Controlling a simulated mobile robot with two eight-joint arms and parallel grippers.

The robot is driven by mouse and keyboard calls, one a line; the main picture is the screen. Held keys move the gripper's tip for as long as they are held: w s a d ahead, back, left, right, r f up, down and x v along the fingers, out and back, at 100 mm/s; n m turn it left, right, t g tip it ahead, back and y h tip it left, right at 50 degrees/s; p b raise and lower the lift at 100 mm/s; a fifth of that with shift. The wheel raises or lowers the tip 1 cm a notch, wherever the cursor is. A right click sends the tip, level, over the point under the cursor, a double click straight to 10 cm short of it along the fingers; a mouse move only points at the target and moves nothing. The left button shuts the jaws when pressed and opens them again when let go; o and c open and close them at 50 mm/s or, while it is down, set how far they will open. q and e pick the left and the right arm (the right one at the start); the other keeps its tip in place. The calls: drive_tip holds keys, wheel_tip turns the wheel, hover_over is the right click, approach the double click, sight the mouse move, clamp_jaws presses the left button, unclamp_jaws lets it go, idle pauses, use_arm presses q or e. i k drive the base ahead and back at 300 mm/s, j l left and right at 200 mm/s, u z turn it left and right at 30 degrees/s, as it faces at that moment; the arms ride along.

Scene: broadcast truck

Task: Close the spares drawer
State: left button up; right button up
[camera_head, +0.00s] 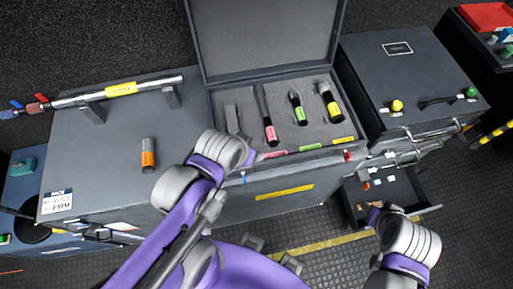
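An open drawer (402,192) sticks out low from the dark grey cabinet at right, with several small white and orange items inside. It appears to be the spares drawer, though I can read no label on it. My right gripper (376,214) is at the drawer's near left corner. Its grey wrist covers part of the drawer's front, and I cannot tell whether it touches. My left gripper (240,172) is in front of the central case, well left of the drawer. Its fingers are mostly hidden behind its wrist.
An open case (232,100) with foam holds several handheld tools. An orange-banded cylinder (148,154) stands on the left cabinet (95,135), below a long bar (130,88). The cabinet above the drawer (405,65) carries yellow and green knobs. Floor right of the drawer is clear.

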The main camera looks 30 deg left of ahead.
sight(406, 191)
drive_tip(key=l+z, duration=0.35)
drive_tip(key=l, duration=0.45)
drive_tip(key=l+z, duration=0.3)
drive_tip(key=l, duration=0.5)
